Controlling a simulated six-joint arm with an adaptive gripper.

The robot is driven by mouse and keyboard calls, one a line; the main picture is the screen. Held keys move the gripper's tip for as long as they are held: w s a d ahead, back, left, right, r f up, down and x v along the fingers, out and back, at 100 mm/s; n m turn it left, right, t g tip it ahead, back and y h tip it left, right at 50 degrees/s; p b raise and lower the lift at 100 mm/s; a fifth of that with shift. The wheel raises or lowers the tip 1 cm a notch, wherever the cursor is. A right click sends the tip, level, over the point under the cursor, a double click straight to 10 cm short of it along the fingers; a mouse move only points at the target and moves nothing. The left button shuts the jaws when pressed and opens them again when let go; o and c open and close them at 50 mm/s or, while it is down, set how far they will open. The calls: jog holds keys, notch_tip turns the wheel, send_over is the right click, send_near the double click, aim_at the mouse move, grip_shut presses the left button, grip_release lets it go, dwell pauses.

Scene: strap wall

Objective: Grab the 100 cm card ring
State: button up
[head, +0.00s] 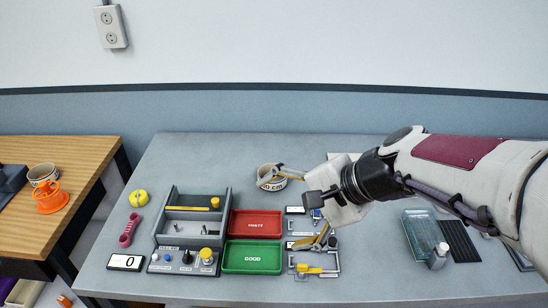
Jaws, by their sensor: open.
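The card ring (274,186) is a pale ring with dark lettering on its side, of which "cm" can be read; the number is not clear. It stands on the grey table behind the red tray. My gripper (292,209) is open, its two fingers spread wide. The upper finger crosses in front of the ring's opening in the picture; whether it is inside, above or touching the ring I cannot tell. The lower finger is over the small fixtures nearer the front. Nothing is seen held between the fingers.
A red tray (256,223) and a green "GOOD" tray (252,257) lie in front of the ring. A grey fixture box (185,240) stands left of them. Latch-like fixtures (318,263) lie to the right. The table behind and left of the ring is clear.

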jog(key=w+a+f+m+t+y, duration=0.1)
jog(key=w+a+f+m, duration=0.15)
jog(key=w+m, duration=0.45)
jog(key=w+a+f+m+t+y, duration=0.1)
jog(key=w+f+m+t+y, duration=0.15)
jog(key=w, duration=0.75)
jog(key=m+t+h, duration=0.3)
jog(key=m, duration=0.8)
send_near(265, 172)
jog(key=v, duration=0.3)
jog(key=shift+f+n, duration=0.15)
jog(key=shift+n, duration=0.1)
jog(key=shift+x, duration=1.25)
jog(key=shift+x, duration=2.65)
